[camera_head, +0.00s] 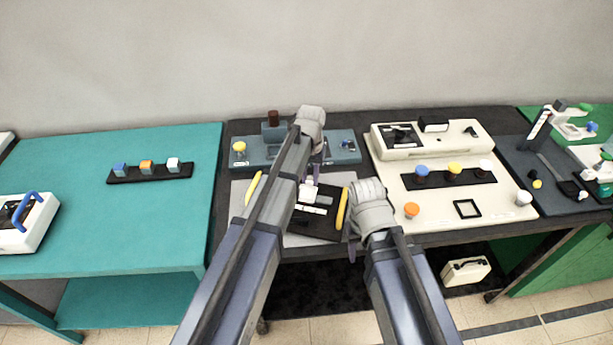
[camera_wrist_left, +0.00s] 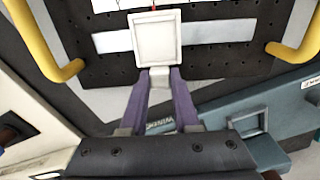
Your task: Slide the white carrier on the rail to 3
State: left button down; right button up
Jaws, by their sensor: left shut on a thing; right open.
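The white carrier (camera_head: 307,194) is at the far part of a black perforated panel (camera_head: 325,225) with yellow handles. It also shows as a square white block in the left wrist view (camera_wrist_left: 157,38), over a pale strip (camera_wrist_left: 225,31) that runs across the panel. My left gripper (camera_head: 311,178) reaches down over the panel; its purple fingers (camera_wrist_left: 158,84) are shut on the carrier's small stem. My right gripper (camera_head: 352,248) is open and empty at the panel's right front side. I cannot read any scale numbers, so the carrier's position is unclear.
Yellow handles (camera_head: 342,208) stand on both sides of the panel. A blue-grey device (camera_head: 345,149) lies behind it. A cream console (camera_head: 420,142) and a board with coloured knobs (camera_head: 455,205) are to the right. A teal table (camera_head: 100,225) is to the left.

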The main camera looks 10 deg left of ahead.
aim_at(310, 179)
pick_arm(q)
jog(key=c, duration=0.6)
grip_release()
jog(key=shift+c, duration=0.2)
jog(key=shift+r, duration=0.15)
notch_tip(310, 179, up, 8)
jog(key=p, duration=0.8)
jog(key=shift+f, duration=0.2)
jog(key=s+d+m, duration=0.1)
jog(key=s+d, duration=0.1)
jog(key=s, duration=0.9)
jog(key=s+d+m+y, duration=0.1)
jog(key=s+d+m, duration=0.1)
jog(key=s, duration=1)
jog(key=shift+s+d, duration=0.25)
jog(key=shift+d, duration=0.35)
